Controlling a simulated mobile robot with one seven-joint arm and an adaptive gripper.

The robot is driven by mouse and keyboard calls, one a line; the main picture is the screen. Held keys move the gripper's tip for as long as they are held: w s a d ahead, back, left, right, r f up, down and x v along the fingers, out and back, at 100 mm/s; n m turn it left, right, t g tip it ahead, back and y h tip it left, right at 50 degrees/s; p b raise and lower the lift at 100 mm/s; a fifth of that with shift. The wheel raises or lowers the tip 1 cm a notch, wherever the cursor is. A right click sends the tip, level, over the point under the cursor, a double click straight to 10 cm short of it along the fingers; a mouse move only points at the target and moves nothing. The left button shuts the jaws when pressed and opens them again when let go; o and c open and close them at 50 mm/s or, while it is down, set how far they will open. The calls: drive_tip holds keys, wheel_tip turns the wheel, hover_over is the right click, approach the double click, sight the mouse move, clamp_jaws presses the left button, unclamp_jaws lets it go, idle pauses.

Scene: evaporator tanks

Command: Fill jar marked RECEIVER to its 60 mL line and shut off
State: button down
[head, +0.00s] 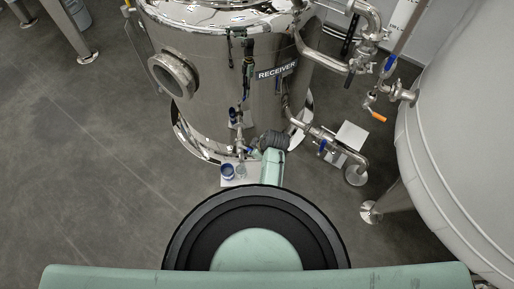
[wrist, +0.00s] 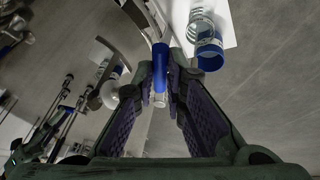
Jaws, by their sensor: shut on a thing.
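A steel tank (head: 215,85) bears a dark sign (head: 277,72) reading RECEIVER. Low on its front is a small sampling valve (head: 240,148). The wrist view shows the blue one (wrist: 209,53) and clear glass (wrist: 201,20) at upper right. My gripper (wrist: 167,70) is shut on a blue valve handle (wrist: 160,58), which shows between its fingers. In the head view my gripper (head: 252,153) is beside the valve, partly hidden. Jar markings and liquid level are unreadable.
A pipe with a blue-handled valve (head: 322,147) runs out right of the sampling valve. An orange-handled valve (head: 375,113) hangs further right. A large pale tank (head: 460,130) fills the right side. Open floor (head: 80,170) lies at left.

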idle(0.4)
drive_tip(key=c, duration=1.6)
unclamp_jaws()
drive_tip(key=shift+c, duration=0.2)
drive_tip(key=shift+r, duration=0.1)
drive_tip(key=v, duration=1.2)
